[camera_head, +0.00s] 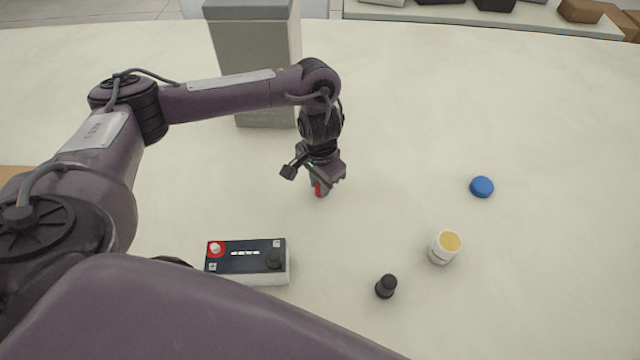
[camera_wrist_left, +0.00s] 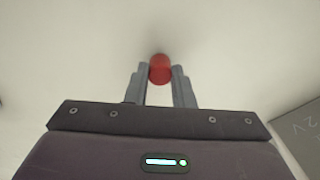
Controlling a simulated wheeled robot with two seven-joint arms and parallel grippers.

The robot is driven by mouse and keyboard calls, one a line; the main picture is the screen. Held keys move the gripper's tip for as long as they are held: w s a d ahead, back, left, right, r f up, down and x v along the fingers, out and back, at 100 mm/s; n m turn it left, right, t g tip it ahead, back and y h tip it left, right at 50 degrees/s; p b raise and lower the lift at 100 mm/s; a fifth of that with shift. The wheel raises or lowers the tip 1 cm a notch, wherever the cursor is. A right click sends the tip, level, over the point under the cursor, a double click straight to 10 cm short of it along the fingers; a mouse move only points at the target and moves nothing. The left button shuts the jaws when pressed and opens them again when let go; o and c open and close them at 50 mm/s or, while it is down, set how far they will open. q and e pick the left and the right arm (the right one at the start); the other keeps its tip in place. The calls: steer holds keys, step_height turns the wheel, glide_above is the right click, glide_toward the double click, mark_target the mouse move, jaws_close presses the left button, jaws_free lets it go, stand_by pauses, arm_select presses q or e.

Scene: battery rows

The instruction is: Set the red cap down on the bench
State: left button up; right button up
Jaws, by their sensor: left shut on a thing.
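The red cap (camera_head: 319,190) is between the fingers of my left gripper (camera_head: 321,184) in the head view, low over the middle of the bench (camera_head: 390,140). In the left wrist view the red cap (camera_wrist_left: 160,69) sits at the fingertips, with a finger of the left gripper (camera_wrist_left: 160,82) on each side. The left gripper is shut on it. I cannot tell whether the cap touches the bench. My right gripper is not in view.
A battery (camera_head: 246,262) with a red ring around one terminal lies front left. A black cap (camera_head: 386,286), a white jar with a yellow top (camera_head: 444,247) and a blue cap (camera_head: 482,187) stand right. A grey box (camera_head: 265,100) stands behind the arm. Bench around the gripper is clear.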

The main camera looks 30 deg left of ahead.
arm_select(q)
steer(key=shift+f, duration=0.1)
steer(key=o, duration=0.9)
steer(key=shift+r+p, duration=2.2)
steer(key=shift+r, duration=3.95)
